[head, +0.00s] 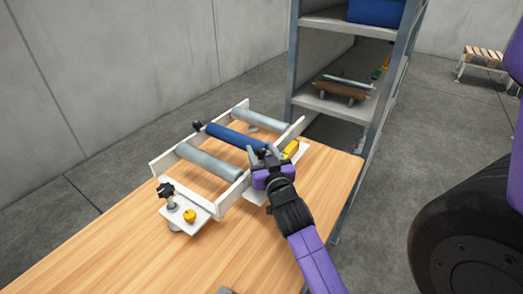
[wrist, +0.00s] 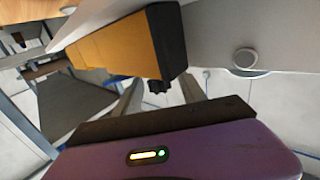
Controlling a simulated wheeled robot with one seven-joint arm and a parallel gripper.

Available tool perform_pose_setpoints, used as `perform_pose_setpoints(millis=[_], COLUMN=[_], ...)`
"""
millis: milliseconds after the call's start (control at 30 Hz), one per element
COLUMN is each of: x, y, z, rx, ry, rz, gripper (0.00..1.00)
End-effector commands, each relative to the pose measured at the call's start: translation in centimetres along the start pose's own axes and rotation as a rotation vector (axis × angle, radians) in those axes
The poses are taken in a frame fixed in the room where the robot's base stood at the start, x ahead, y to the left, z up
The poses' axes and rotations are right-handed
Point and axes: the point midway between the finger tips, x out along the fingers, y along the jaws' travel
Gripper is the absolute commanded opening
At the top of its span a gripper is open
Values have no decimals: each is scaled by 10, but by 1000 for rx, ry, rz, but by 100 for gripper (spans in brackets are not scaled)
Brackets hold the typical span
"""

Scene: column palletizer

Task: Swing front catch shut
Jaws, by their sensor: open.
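A roller frame with white side rails (head: 163,163) stands on the wooden table, holding a blue roller (head: 232,136) between two grey rollers (head: 210,162). A yellow catch-like piece (head: 291,149) sits on a white plate at the frame's right side; a yellow block with a dark end (wrist: 120,48) fills the upper middle of the wrist view. I cannot tell for certain which part is the front catch. My gripper (head: 262,153) is open at the near rail, by the blue roller's end and left of the yellow piece. Its fingers (wrist: 160,94) show below the block; contact is unclear.
A metal shelf rack (head: 325,22) rises behind the table (head: 110,255). The table's front is mostly clear. A large black wheel (head: 468,235) shows at right.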

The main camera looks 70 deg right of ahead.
Motion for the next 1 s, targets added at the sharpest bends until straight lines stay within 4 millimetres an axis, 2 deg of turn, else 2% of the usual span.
perform_pose_setpoints(millis=[67, 100, 333, 1000], x=[0, 0, 0, -1], y=[0, 0, 0, -2], z=[0, 0, 0, -5], rx=[0, 0, 0, 1], ry=[0, 0, 0, -3], rz=[0, 0, 0, -75], gripper=[48, 44, 0, 0])
